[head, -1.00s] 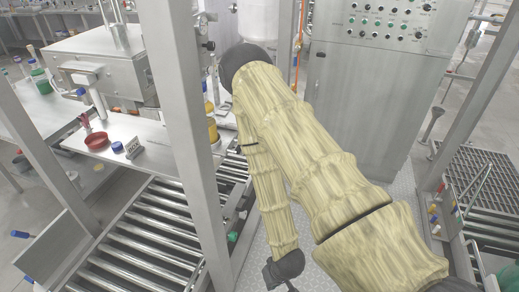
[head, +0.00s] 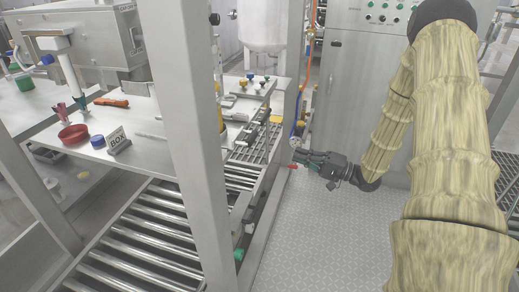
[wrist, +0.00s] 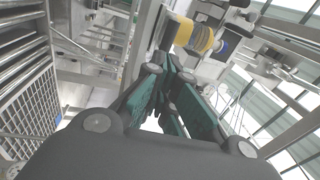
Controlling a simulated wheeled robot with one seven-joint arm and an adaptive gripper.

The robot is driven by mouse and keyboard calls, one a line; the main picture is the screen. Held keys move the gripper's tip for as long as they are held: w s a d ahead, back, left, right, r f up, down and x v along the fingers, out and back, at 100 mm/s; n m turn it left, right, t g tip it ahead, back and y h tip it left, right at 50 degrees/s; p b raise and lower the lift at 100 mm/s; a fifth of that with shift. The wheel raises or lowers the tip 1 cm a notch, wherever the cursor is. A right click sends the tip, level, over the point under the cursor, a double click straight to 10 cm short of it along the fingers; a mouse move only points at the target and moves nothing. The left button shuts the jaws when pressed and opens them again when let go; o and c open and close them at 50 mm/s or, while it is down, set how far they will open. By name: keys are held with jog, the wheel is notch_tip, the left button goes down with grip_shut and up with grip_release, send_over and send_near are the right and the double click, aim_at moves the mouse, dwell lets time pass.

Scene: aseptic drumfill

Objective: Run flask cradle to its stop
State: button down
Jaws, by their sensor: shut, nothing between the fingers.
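My gripper (head: 298,156) points left in the head view, level with the end of a white bench and apart from it. In the wrist view my gripper (wrist: 160,75) has its green-padded fingers together with nothing held. I cannot tell for sure which part is the flask cradle. A dark fitting with a pale bar (head: 257,130) lies along the bench's right side in the head view, and may belong to it. The stop is not identifiable.
A steel post (head: 195,140) hides part of the bench. A roller conveyor (head: 150,235) runs below it. A steel cabinet (head: 365,90) stands behind. The tread-plate floor (head: 320,240) is clear.

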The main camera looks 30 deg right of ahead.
jog(key=r+x, duration=0.1)
jog(key=x, duration=1.2)
jog(key=shift+s+y+b, duration=0.2)
jog(key=shift+y+b, duration=0.2)
jog(key=shift+b, duration=0.05)
jog(key=shift+w+a+r, duration=0.1)
jog(key=shift+r, duration=0.05)
